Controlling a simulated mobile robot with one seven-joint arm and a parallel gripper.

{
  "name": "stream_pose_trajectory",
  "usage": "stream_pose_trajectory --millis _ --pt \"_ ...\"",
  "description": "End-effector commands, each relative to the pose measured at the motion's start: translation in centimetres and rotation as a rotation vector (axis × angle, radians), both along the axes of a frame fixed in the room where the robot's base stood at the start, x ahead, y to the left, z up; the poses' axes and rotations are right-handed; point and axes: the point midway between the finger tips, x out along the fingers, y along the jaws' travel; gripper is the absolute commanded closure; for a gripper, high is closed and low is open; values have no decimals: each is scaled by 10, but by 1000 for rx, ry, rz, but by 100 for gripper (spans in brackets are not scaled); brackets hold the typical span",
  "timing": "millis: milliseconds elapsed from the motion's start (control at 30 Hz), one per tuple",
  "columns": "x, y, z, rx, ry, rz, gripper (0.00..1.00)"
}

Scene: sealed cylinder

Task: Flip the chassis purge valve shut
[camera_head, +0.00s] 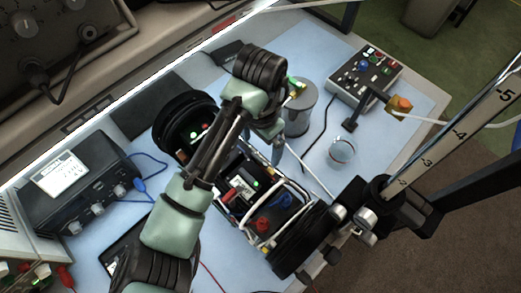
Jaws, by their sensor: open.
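The chassis (290,205) is an open frame between two black end rings, lying diagonally on the blue mat, with wiring and lit parts inside. A red knob-like part (263,226) sits in its lower right half, and a red-tipped lever-like part (229,194) lies near its middle. I cannot tell which of these, if either, is the purge valve. My gripper (277,153) is over the upper right side of the chassis, pointing down, open. My arm hides much of the chassis's middle and part of the gripper. Contact with the chassis cannot be told.
A grey metal canister (299,108) stands close to my wrist, with a glass beaker (342,151) to its right. A control box (364,77) with buttons is at the upper right. A black instrument (78,186) is at left. The blue mat (395,135) has free room at right.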

Motion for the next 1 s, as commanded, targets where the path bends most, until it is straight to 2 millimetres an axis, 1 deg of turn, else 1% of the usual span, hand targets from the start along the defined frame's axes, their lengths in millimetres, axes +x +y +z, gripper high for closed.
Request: stream_pose_trajectory --millis 100,200,300,433,633,667,800,967,1000 --pt "-1 0 -19 0 3 0 3" --pt "0 0 -32 1 2 0 3" --pt "0 0 -40 1 1 1 3" --pt "0 0 -45 1 -2 -1 3" --pt "0 0 -45 1 -2 -1 3" --pt "0 0 -45 0 -1 -1 4" --pt "0 0 -45 0 -1 -1 30" --pt "0 0 -45 0 -1 -1 58" --pt "0 0 -45 -1 -2 -1 66"
